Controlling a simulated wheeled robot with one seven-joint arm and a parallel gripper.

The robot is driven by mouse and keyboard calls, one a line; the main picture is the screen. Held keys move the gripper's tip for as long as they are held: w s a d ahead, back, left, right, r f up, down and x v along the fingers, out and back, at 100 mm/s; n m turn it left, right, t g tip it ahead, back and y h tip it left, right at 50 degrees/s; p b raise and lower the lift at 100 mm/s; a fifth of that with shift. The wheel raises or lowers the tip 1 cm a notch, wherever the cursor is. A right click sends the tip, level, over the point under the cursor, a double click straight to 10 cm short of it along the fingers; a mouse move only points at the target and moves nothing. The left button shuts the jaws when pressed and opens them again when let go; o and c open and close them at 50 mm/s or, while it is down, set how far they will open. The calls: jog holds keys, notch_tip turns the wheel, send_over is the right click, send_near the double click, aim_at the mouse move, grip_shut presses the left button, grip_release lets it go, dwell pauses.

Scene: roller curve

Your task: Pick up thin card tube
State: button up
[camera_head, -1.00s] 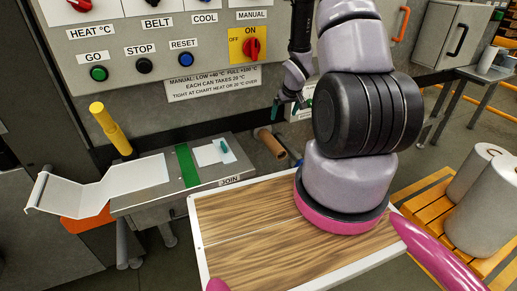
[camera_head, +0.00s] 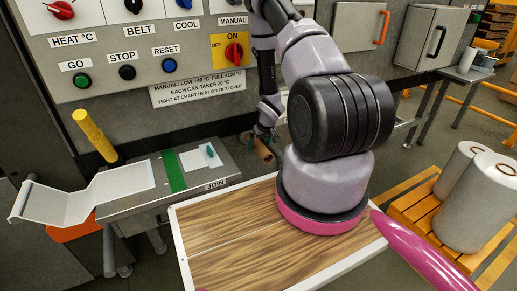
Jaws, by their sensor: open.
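A brown card tube (camera_head: 262,151) lies tilted behind the grey join table, its open end facing the camera. My gripper (camera_head: 265,132) points down just above the tube's upper end. Its teal-tipped fingers are apart and appear to be at or just over the tube. Whether they touch it cannot be told. My gripper holds nothing that I can see.
The join table (camera_head: 215,171) carries a white sheet, a green strip and a small card with a teal item. The control panel (camera_head: 130,40) rises behind. White rolls (camera_head: 480,205) stand on a wooden pallet at right.

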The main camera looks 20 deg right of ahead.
jog(key=shift+w+f, duration=0.25)
jog(key=shift+f, duration=0.3)
jog(key=c, duration=1.4)
jog(key=shift+c, duration=0.2)
jog(key=shift+r, duration=0.3)
